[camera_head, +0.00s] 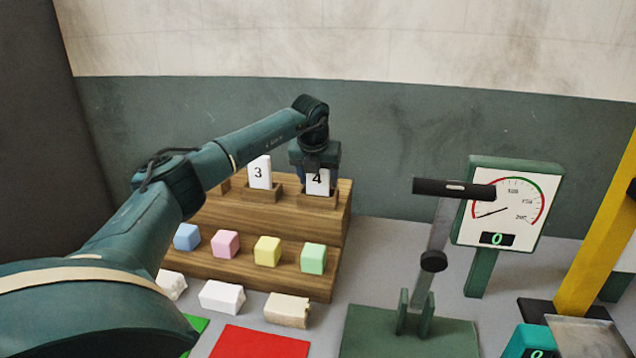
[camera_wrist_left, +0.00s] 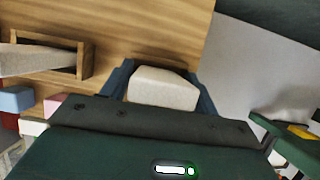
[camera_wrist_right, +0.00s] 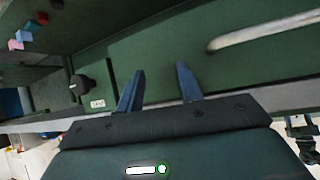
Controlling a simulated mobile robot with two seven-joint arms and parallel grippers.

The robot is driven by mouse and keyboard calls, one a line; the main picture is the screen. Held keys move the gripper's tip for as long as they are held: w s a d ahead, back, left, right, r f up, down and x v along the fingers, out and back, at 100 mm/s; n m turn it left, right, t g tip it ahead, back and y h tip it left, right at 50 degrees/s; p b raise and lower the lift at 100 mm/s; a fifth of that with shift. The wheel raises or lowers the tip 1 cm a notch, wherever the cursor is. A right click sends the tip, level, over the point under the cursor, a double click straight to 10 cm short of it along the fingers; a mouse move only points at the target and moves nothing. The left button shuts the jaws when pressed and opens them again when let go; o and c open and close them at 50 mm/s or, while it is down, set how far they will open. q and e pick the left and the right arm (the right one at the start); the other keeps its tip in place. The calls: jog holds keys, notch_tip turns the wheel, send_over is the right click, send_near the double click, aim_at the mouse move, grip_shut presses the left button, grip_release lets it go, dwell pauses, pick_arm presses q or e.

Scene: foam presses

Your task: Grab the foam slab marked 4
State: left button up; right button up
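The white foam slab marked 4 (camera_head: 317,181) stands upright in a wooden slot on the upper step of the rack. My left gripper (camera_head: 316,168) points down over it and hides its top. In the left wrist view the slab's pale top (camera_wrist_left: 163,88) lies between the two fingers, close to both; I cannot tell whether they press on it. My right gripper (camera_wrist_right: 160,82) is open and empty, over a green surface away from the slab.
A slab marked 3 (camera_head: 260,172) stands in the slot to the left. Coloured foam cubes (camera_head: 267,250) sit on the lower step of the wooden rack (camera_head: 345,205). White foam pieces (camera_head: 222,297) lie in front. A lever press (camera_head: 433,262) and a dial gauge (camera_head: 505,212) stand to the right.

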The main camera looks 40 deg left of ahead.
pick_arm(q)
jog(key=c, duration=0.6)
jog(key=shift+r, duration=0.1)
jog(key=shift+c, duration=0.2)
